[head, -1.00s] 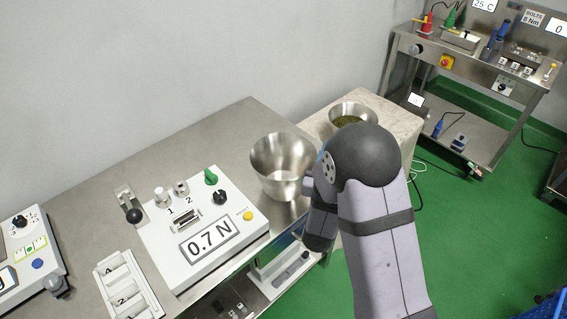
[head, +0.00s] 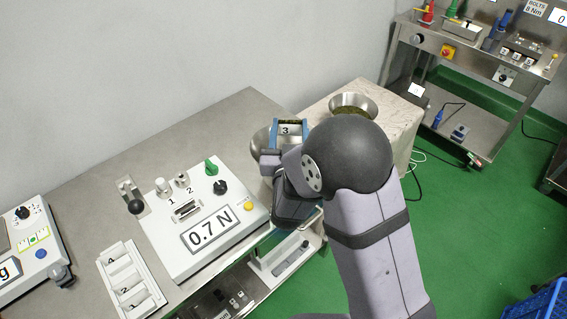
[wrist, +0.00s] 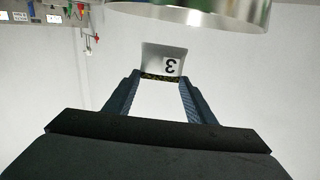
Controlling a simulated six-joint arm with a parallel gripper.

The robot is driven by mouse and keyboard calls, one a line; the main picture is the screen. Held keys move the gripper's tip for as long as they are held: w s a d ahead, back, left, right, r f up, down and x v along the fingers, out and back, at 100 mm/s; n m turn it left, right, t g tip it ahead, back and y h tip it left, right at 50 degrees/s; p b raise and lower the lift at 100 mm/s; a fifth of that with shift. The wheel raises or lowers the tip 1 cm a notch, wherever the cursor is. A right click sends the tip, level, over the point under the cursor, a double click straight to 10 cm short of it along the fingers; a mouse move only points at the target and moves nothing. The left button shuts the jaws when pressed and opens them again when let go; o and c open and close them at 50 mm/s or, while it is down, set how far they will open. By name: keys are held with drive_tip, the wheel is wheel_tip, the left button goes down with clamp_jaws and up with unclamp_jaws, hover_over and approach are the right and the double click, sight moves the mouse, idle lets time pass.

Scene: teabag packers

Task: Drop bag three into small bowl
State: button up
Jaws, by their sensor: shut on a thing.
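Bag three (head: 288,129), a small pale packet marked 3, is held between the blue fingers of my gripper (head: 290,133). In the wrist view bag three (wrist: 165,60) shows its 3 upside down, with a dark green strip at the fingertips (wrist: 160,78). My gripper is shut on it. A shiny metal bowl (head: 259,143) at the table's right end is partly hidden behind my gripper and the bag. Its rim seems to show in the wrist view (wrist: 215,18). I cannot tell exactly whether the bag is over the opening.
A second metal bowl (head: 368,103) with green contents stands on a pale stone-topped stand (head: 395,118). The force tester (head: 165,245) reading 0.7 N and a white numbered tray (head: 150,305) are left of my arm. A trolley (head: 450,105) stands at the back right.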

drive_tip(key=shift+f+b, duration=1.7)
drive_tip(key=shift+f, duration=1)
drive_tip(key=o, duration=1.1)
drive_tip(key=shift+s, duration=0.15)
drive_tip(key=s+b, duration=0.1)
drive_tip(key=s, duration=0.6)
drive_tip(key=shift+b, duration=0.4)
